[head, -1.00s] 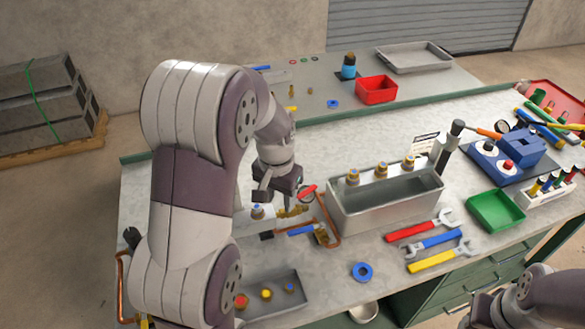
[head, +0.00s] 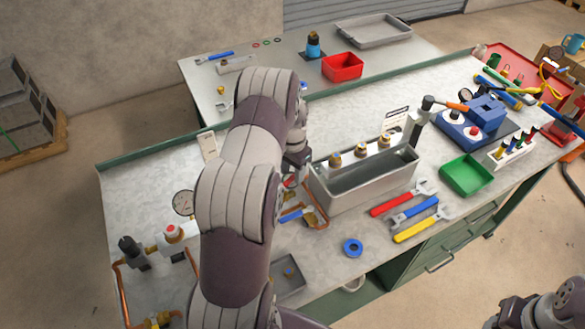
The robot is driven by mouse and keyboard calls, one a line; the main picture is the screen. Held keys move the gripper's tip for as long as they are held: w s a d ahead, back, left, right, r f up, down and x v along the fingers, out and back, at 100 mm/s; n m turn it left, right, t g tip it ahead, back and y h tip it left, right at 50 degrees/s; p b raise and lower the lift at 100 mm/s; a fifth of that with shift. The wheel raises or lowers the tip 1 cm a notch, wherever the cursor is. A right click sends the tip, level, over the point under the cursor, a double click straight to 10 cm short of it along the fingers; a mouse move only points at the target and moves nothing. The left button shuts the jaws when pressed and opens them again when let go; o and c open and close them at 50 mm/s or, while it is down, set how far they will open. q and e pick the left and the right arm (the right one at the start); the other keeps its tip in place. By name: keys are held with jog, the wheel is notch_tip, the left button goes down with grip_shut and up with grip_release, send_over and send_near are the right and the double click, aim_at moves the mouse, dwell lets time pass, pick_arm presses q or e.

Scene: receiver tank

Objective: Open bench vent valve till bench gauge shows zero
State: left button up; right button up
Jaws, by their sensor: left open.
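My left gripper (head: 295,166) is open and points down over the bench, just left of the grey tank. My own arm hides much of it. A red piece (head: 290,182) shows close below the fingers; I cannot tell whether they touch it. A blue handle (head: 297,214) on brass fittings and copper pipe lies just in front. A round white-faced gauge (head: 184,202) stands at the left of the bench; its reading is too small to make out. Left of my arm is a fitting with a red-topped white cap (head: 172,232). I cannot tell which handle is the vent valve.
The open grey tank (head: 365,180) has several brass fittings along its back. Red, blue and yellow wrenches (head: 415,210) lie to its right, near a green tray (head: 467,174). A blue ring (head: 353,248) lies in front. A grey tray (head: 288,276) is partly hidden by my arm.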

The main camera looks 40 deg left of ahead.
pick_arm(q)
jog(key=shift+f, duration=0.15)
grip_shut()
jog(key=shift+a+n+b, duration=0.4)
jog(key=shift+a+n, duration=0.25)
jog(key=shift+n, duration=0.65)
jog(key=shift+s+a+n+b, duration=0.2)
jog(key=shift+s+a+n, duration=0.5)
jog(key=shift+n, duration=1.15)
jog(key=shift+s+a+n+b, duration=0.35)
jog(key=shift+a+n, duration=0.5)
jog(key=shift+n, duration=0.95)
jog(key=shift+s+a+n+b, duration=0.1)
jog(key=shift+s+a+n, duration=0.65)
jog(key=shift+n, duration=1.1)
jog(key=shift+w+a, duration=0.1)
